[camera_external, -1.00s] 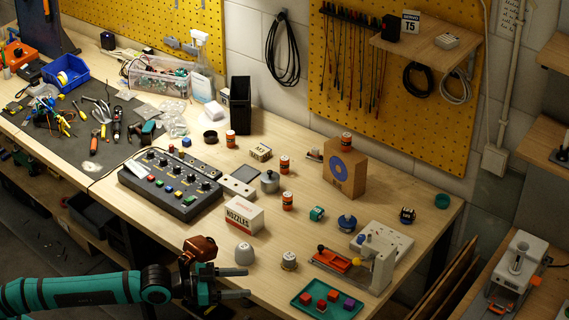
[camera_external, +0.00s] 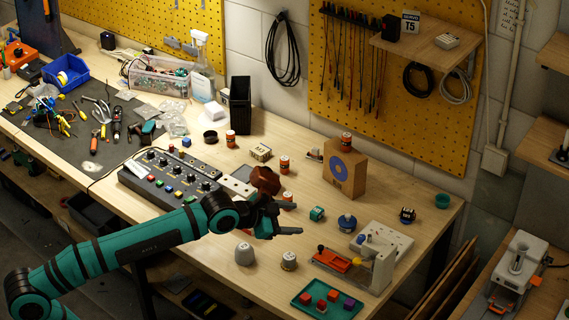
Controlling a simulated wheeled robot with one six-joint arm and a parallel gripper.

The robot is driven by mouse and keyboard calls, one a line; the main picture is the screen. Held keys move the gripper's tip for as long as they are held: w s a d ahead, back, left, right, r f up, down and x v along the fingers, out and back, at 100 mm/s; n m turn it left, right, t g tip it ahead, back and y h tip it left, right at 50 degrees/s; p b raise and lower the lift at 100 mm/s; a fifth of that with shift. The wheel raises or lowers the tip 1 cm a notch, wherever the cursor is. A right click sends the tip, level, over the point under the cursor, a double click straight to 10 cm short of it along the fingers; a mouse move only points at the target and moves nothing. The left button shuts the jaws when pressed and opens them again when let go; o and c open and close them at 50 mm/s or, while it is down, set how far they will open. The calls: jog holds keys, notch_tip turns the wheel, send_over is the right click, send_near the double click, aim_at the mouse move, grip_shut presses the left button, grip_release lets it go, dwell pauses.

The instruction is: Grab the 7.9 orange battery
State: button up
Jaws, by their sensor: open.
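Several small orange cylinders with dark and white bands look like batteries; their printed numbers are too small to read. One (camera_external: 230,139) stands by the black bin, one (camera_external: 284,165) stands mid-bench, and one (camera_external: 346,142) stands on top of the cardboard box. Another orange one (camera_external: 288,196) is partly hidden behind my upper finger. My gripper (camera_external: 296,218) is open and empty over the bench, its fingers pointing right. It is close to the partly hidden one in the picture; whether they touch, I cannot tell.
The cardboard box (camera_external: 345,172) stands behind to the right. A grey knob-like piece (camera_external: 244,254) and a small gold-and-white jar (camera_external: 289,261) stand in front. A teal-and-silver part (camera_external: 317,214), a blue spool (camera_external: 347,223), a press (camera_external: 383,262) and a green tray (camera_external: 311,310) are on the right.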

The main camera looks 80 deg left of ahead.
jog(key=w+a+f+m+g, duration=0.1)
jog(key=w+a+g, duration=0.2)
jog(key=a, duration=0.9)
jog(key=w+a+f+g, duration=0.1)
jog(key=w+a+g, duration=0.1)
jog(key=a, duration=1.1)
jog(key=w+a+f+m+g, duration=0.1)
jog(key=w+a+g, duration=0.2)
jog(key=a, duration=0.9)
jog(key=m+g+h, duration=0.2)
jog(key=g+h, duration=0.2)
send_over(230, 133)
jog(key=f, duration=1.4)
jog(key=shift+w+f, duration=0.3)
jog(key=shift+f, duration=0.05)
jog(key=shift+s+a+f, duration=0.1)
jog(key=shift+s+f, duration=0.1)
jog(key=shift+f, duration=3.7)
jog(key=shift+c, duration=0.4)
